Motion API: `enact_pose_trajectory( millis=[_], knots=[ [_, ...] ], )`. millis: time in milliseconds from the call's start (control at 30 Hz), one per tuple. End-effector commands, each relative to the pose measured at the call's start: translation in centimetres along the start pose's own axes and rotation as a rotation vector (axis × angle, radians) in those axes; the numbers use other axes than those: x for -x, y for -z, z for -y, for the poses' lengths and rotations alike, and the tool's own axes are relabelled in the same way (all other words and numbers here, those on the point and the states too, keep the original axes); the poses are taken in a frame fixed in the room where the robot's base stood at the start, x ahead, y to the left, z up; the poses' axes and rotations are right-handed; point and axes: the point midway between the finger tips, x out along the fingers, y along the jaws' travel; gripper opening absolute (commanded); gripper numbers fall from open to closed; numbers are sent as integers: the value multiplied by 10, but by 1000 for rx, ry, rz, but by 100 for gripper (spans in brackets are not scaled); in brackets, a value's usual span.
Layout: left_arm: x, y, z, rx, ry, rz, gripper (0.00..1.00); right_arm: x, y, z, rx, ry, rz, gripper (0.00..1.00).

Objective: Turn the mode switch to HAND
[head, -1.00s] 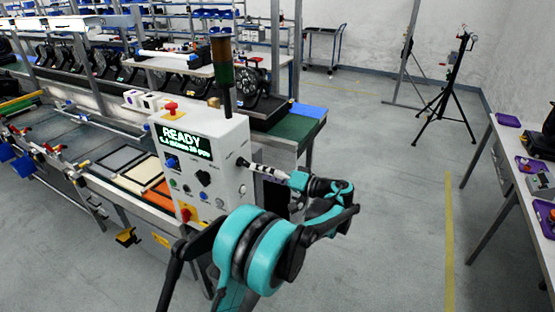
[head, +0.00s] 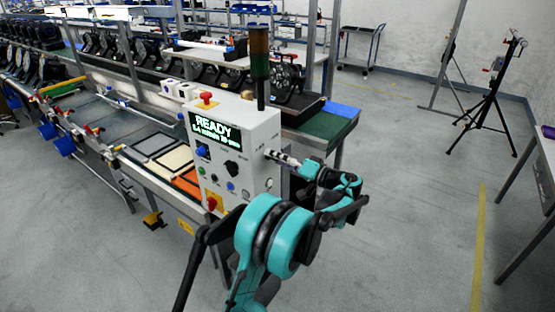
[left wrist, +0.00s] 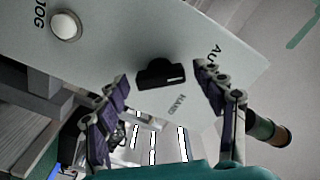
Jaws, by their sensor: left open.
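The mode switch (left wrist: 160,74) is a black knob on a pale panel, seen in the left wrist view. Its white mark is at its right end, pointing roughly toward the partly cut-off AUTO label (left wrist: 212,58); the HAND label (left wrist: 181,104) is below right. My left gripper (left wrist: 162,80) is open, with dark fingers apart on either side of the knob; contact cannot be told. In the head view my left gripper (head: 272,155) is at the right side face of the white control box (head: 262,137), and largely hides the switch. My right gripper is not in view.
A white button (left wrist: 66,26) marked JOG is beside the switch. A stack light (head: 260,58) stands on the box, whose screen (head: 210,131) reads READY. A long workbench (head: 320,126) runs behind. Open floor (head: 420,190) lies to the right, with a black tripod (head: 492,95) farther back.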

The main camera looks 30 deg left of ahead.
Motion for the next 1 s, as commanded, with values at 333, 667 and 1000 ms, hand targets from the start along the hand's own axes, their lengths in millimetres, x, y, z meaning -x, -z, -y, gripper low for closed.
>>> enact_pose_trajectory(
  millis=[333,667,1000],
  knots=[
    [0,0,0,0,0,0,19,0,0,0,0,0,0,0],
    [0,0,0,-67,0,1,19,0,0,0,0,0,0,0],
    [0,0,0,-325,-1,1,19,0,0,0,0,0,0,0]
  ],
)
